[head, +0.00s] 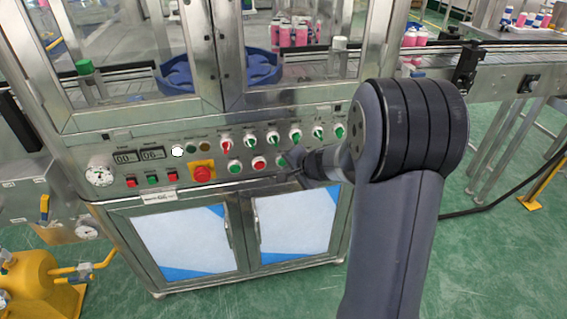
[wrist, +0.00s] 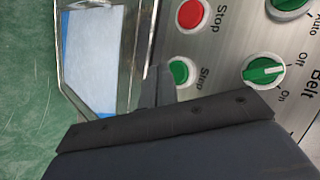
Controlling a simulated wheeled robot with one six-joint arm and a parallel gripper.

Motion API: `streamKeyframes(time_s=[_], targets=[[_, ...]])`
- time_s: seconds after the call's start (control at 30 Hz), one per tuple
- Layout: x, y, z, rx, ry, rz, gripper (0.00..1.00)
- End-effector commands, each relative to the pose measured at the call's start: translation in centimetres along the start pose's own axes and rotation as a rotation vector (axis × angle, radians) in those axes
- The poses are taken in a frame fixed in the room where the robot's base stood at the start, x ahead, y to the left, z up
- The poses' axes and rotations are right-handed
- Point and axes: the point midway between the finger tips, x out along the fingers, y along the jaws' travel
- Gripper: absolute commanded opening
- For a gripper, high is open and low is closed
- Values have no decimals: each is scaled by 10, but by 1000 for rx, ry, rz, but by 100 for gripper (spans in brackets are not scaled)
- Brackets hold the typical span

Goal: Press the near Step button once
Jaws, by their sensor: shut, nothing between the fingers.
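A green push button (wrist: 180,72) labelled Step is on the metal control panel in the wrist view. In the head view it appears to be the green button (head: 281,161) at the right end of the lower button row. My gripper (wrist: 160,72) is shut and empty, its dark fingers right beside the green button and overlapping its edge. Whether the tip touches the button, I cannot tell. In the head view my gripper (head: 293,174) is small, just below and right of the button.
A red Stop button (wrist: 192,13) and a green Belt rotary switch (wrist: 264,71) are close by. Further along the panel is a red emergency button (head: 202,173) on a yellow plate. Cabinet doors (head: 190,240) with handles are below the panel.

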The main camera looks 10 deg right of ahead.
Motion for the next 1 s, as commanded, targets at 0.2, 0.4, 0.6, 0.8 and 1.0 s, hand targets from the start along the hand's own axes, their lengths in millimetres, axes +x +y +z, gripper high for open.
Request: streamKeyframes(time_s=[0.2,0.4,0.6,0.8,1.0], targets=[[5,-3,-3,-1,-1,1,0],[6,-4,-4,0,0,0,0],[6,-4,-4,0,0,0,0],[7,-5,-5,0,0,0,0],[9,-7,-6,0,0,0,0]])
